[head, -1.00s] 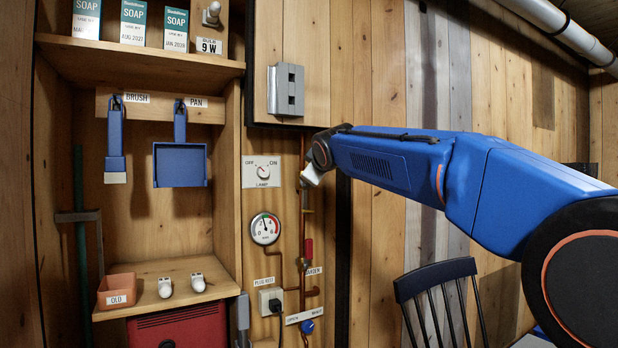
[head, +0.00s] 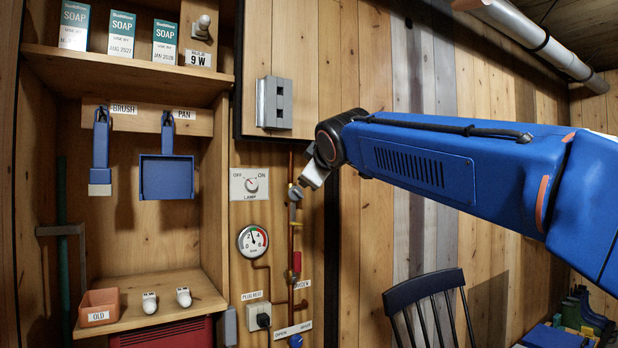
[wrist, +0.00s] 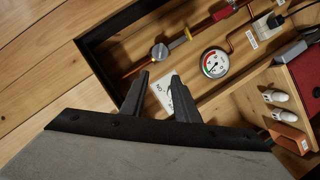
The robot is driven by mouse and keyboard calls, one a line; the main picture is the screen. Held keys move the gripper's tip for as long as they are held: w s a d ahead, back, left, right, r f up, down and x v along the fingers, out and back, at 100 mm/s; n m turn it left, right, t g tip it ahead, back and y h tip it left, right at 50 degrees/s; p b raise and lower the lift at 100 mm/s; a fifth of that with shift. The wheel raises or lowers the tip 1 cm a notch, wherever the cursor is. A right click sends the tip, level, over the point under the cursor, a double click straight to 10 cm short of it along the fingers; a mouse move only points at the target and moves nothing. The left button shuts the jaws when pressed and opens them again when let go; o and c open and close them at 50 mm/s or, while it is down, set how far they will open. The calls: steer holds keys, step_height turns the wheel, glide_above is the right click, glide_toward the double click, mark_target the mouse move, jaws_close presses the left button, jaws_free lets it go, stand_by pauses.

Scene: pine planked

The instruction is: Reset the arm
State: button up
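My gripper (head: 314,176) is at the end of my blue arm, which reaches in from the right in the head view. It hangs tilted down in front of the wall, near the copper pipe and its grey valve (head: 294,194). In the wrist view the gripper (wrist: 159,77) has its two dark fingers apart with nothing between them. Behind the fingers is the white lamp switch plate (wrist: 162,92), partly hidden by them. The plate also shows in the head view (head: 238,186).
A gauge (head: 252,241) and plug socket (head: 257,318) are below the gripper. A grey box (head: 274,103) is above. Shelves with soap boxes (head: 121,35), brush (head: 100,155) and pan (head: 166,178) are left. A dark chair (head: 430,305) stands below my arm.

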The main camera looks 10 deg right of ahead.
stand_by(0.3)
steer(key=s+d+f+m+g, duration=0.3)
steer(key=s+f, duration=0.9)
steer(key=f, duration=0.4)
steer(key=s+d+f+m+g, duration=0.2)
steer(key=s+f+m+g, duration=0.2)
steer(key=s+f, duration=0.9)
steer(key=s+d+f+m+g, duration=0.3)
steer(key=s+f, duration=1)
steer(key=f, duration=0.8)
steer(key=shift+s+d+f, duration=0.15)
steer(key=shift+d+f, duration=0.05)
steer(key=shift+d, duration=0.1)
